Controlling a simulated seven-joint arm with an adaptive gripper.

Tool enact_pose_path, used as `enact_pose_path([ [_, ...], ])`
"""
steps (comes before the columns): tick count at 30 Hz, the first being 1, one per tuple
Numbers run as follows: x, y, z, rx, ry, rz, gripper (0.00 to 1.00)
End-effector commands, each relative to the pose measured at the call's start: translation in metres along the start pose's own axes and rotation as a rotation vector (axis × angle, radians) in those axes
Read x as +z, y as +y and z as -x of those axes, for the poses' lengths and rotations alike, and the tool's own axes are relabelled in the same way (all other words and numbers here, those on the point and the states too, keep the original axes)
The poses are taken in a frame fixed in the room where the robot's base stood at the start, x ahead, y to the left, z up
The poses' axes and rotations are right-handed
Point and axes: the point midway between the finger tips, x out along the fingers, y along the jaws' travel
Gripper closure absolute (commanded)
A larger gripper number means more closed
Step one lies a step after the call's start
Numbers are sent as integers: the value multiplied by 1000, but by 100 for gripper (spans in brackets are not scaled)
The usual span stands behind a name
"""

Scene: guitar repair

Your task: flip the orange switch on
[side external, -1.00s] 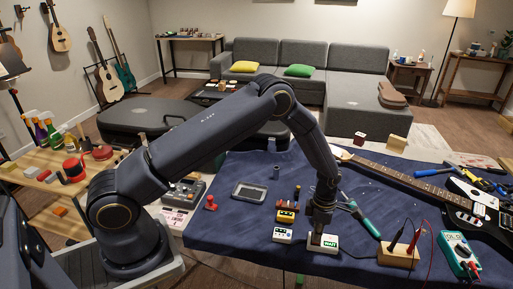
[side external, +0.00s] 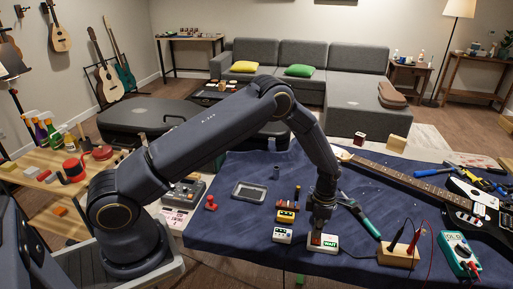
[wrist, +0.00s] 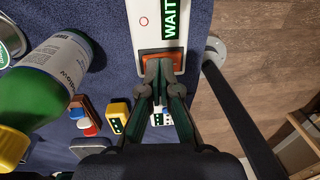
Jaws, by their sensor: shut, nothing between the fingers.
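The orange switch (wrist: 161,60) is on a white box (wrist: 145,15) with a green WAIT label (wrist: 174,18). In the side view the box (side external: 332,249) sits near the front edge of the blue-covered table, below my gripper (side external: 319,232). In the wrist view my gripper (wrist: 159,66) is shut and empty. Its fingertips are at the near edge of the switch and overlap it in the picture. I cannot tell whether they touch it. The fingertips partly hide the switch.
A green bottle (wrist: 45,75) lies left in the wrist view. A yellow pedal (side external: 286,217) and a white pedal (side external: 282,235) stand left of the box. A wooden block with probes (side external: 398,256) and a teal multimeter (side external: 459,254) are at right.

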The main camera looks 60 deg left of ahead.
Motion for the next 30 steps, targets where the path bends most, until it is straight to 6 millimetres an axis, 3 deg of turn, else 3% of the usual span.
enact_pose_path([
  [5, 1, -3, 15, 2, -2, -1, 100],
  [15, 1, -20, 90, 3, -4, -1, 100],
  [21, 0, -27, 122, 2, -2, -1, 100],
  [30, 0, -31, 137, 0, 0, 0, 100],
])
